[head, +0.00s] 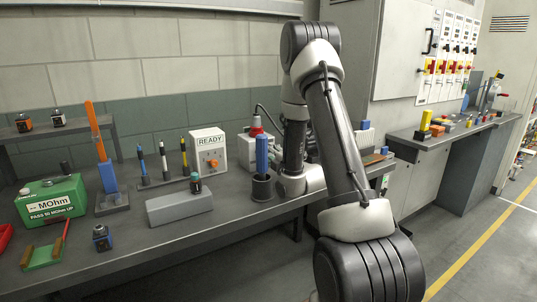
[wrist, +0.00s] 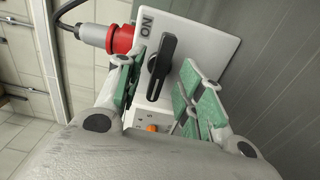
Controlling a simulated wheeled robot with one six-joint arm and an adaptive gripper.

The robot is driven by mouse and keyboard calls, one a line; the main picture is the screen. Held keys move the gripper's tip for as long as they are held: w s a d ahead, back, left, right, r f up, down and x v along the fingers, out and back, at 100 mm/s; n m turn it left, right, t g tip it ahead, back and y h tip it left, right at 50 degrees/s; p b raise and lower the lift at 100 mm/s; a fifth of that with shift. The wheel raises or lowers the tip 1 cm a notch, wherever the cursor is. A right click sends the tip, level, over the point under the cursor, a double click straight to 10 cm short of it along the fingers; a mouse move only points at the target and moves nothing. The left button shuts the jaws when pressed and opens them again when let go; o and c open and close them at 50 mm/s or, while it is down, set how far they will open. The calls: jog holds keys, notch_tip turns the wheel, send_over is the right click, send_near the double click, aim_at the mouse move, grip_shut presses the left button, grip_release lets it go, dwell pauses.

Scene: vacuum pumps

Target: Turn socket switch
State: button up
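The socket box (wrist: 205,35) is pale and fills the upper middle of the wrist view, tilted. Its black switch handle (wrist: 161,68) is long and slants from upper right to lower left. A red plug (wrist: 122,39) with a black cable sits at the box's left side. My gripper (wrist: 166,88) is open, with green-padded fingers on either side of the handle; I cannot tell whether they touch it.
A white READY box (head: 207,152) with an orange knob stands left of the socket. A blue cylinder in a dark holder (head: 262,188) stands in front of it. A grey block (head: 178,207) and green MOhm tester (head: 52,201) are farther left on the bench.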

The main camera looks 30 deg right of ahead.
jog(key=shift+s, duration=0.3)
jog(key=shift+s, duration=0.1)
jog(key=shift+s+d, duration=0.1)
jog(key=shift+s, duration=2.85)
